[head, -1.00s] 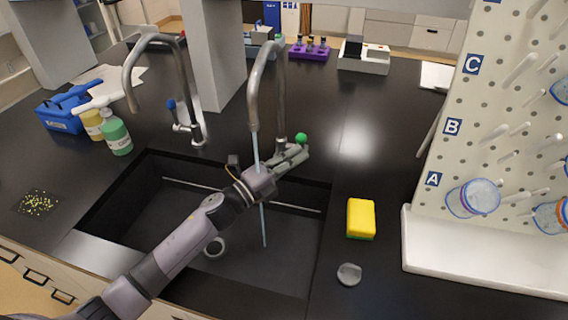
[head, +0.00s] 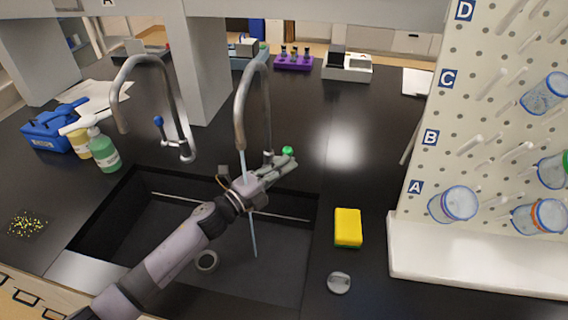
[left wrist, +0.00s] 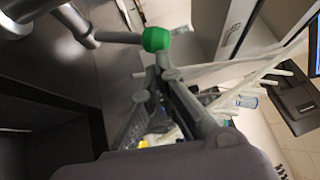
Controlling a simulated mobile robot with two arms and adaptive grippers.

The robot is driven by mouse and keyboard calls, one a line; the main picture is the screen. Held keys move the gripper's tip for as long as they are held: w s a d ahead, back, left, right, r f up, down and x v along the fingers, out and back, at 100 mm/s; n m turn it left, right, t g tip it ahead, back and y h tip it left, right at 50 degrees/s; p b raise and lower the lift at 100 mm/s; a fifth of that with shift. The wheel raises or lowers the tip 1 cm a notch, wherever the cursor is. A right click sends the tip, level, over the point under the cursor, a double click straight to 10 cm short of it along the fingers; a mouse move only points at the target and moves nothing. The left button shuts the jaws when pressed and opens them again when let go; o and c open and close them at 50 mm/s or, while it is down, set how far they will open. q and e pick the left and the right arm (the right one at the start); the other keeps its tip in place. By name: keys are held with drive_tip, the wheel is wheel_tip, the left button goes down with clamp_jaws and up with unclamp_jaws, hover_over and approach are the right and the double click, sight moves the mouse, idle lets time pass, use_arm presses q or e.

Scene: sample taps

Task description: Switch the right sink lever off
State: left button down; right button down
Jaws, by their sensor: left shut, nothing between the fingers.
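The right sink tap (head: 241,105) is a tall grey gooseneck, and a blue stream of water (head: 253,235) runs from it into the black sink (head: 190,180). Its lever has a green knob (head: 288,151) at the right of the tap's base. My left gripper (head: 288,166) is shut and empty, with its fingertips just in front of the knob. In the left wrist view the green knob (left wrist: 156,39) and its grey lever rod (left wrist: 118,37) are close by the fingertips (left wrist: 166,66); I cannot tell if they touch. My right gripper is out of view.
The left tap (head: 150,62) has a blue-knobbed lever (head: 158,120) and shows no water. A yellow sponge (head: 348,227) and a pegboard (head: 480,110) with beakers are at right. Bottles (head: 103,153) stand left of the sink. The counter behind the lever is clear.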

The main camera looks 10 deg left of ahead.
sight(287, 148)
use_arm(q)
drive_tip(key=shift+n+g+y, duration=0.4)
drive_tip(key=shift+n+y, duration=0.1)
drive_tip(key=shift+n, duration=0.1)
drive_tip(key=shift+w+r+p, duration=1.8)
drive_tip(key=shift+w+p, duration=0.3)
drive_tip(key=shift+p, duration=1.3)
